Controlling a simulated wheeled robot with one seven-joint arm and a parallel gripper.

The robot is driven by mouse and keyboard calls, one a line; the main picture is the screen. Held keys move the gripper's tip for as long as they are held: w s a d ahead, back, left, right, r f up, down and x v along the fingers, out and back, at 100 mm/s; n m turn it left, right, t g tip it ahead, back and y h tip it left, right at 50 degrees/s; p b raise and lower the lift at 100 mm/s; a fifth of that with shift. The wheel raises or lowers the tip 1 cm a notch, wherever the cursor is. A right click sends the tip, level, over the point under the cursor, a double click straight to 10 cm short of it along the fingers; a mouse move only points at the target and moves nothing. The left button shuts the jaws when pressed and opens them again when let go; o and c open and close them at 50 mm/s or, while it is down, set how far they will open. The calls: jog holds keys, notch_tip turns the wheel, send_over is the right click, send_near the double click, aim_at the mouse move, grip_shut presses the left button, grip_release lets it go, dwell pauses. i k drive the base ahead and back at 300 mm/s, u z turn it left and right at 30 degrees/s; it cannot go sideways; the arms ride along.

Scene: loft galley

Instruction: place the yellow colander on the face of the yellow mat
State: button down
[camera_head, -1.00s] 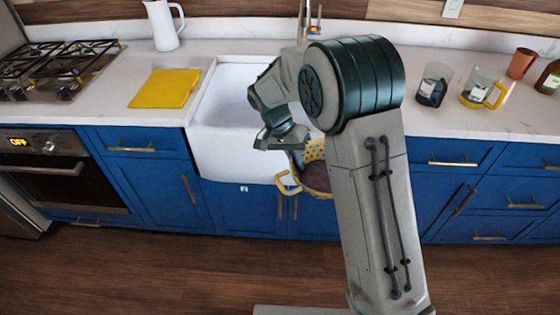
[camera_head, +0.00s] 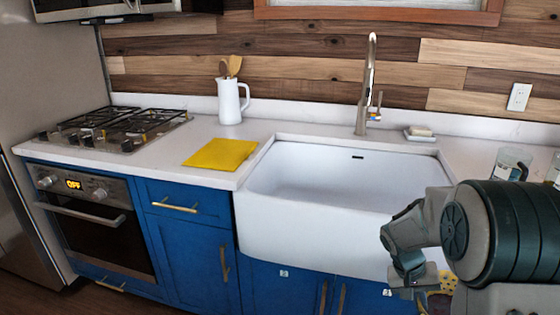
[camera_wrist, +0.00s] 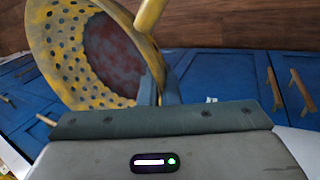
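The yellow mat (camera_head: 220,153) lies flat and bare on the counter, between the stove and the sink. The yellow colander (camera_wrist: 58,45) is perforated, with a dark reddish patch inside. It is tilted and close in the wrist view. In the head view only a small part of the colander (camera_head: 441,284) shows beside my arm, in front of the blue cabinets and below the counter top. My gripper (camera_wrist: 157,88) is shut on the colander at its rim or handle; the exact grip is partly hidden. The colander is held up off the floor, away from the mat.
The white sink (camera_head: 330,190) with a tall faucet (camera_head: 368,90) lies right of the mat. A white pitcher (camera_head: 230,103) with utensils stands behind the mat. The stove (camera_head: 115,128) is to its left. A glass mug (camera_head: 508,165) stands on the right counter.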

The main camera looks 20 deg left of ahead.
aim_at(220, 154)
jog(key=z, duration=2.5)
jog(key=k, duration=1.4)
jog(key=u, duration=1.95)
